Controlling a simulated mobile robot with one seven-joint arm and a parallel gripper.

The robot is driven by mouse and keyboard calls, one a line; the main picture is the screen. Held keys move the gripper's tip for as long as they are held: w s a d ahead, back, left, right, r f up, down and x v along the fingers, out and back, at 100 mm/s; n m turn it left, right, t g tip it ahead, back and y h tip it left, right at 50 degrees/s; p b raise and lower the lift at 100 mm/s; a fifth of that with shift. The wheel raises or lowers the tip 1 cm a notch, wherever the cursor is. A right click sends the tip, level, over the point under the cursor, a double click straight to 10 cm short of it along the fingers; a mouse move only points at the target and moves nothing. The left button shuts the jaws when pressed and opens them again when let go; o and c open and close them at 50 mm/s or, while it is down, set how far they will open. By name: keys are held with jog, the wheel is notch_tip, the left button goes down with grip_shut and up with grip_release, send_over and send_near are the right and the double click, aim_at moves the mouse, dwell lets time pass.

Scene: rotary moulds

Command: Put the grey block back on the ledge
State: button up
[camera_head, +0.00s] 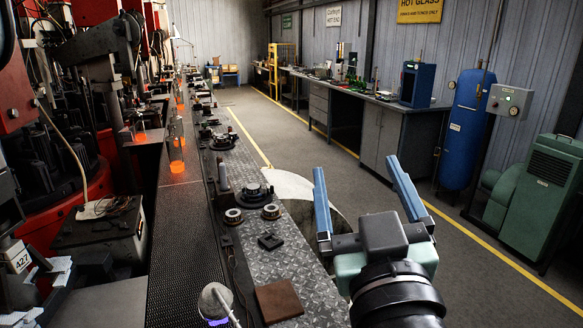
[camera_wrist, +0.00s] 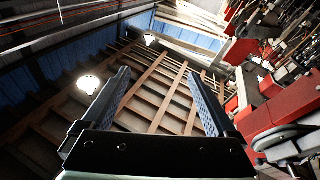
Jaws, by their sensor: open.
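My gripper (camera_head: 357,165) is raised at the right of the ledge in the head view, with its two blue fingers spread, pointing up and empty. The wrist view shows the same open fingers (camera_wrist: 158,74) against the ceiling, with nothing between them. The ledge (camera_head: 243,175) is a long diamond-plate metal strip beside a dark mesh conveyor. A small dark grey square block (camera_head: 270,241) with a recessed middle lies on the ledge, left of my gripper and apart from it. I cannot tell for sure that this is the task's grey block.
A brown plate (camera_head: 279,300) and round ring-shaped parts (camera_head: 233,216) lie on the ledge. Glowing glass (camera_head: 177,166) stands on the conveyor (camera_head: 185,235). Red machines (camera_head: 60,190) line the left. Clear floor (camera_head: 330,165) separates the ledge from the grey workbench (camera_head: 390,128). A blue tank (camera_head: 467,130) stands right.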

jog(key=s+a+r+m+t, duration=0.1)
jog(key=s+a+r+t, duration=0.2)
jog(key=r, duration=0.6)
jog(key=s+a+r+m+t, duration=0.1)
jog(key=s+a+r+t, duration=0.2)
jog(key=s+r, duration=0.4)
notch_tip(320, 180, up, 2)
jog(key=shift+s+a+r, duration=0.2)
jog(key=shift+s+a, duration=0.1)
jog(key=shift+a, duration=0.6)
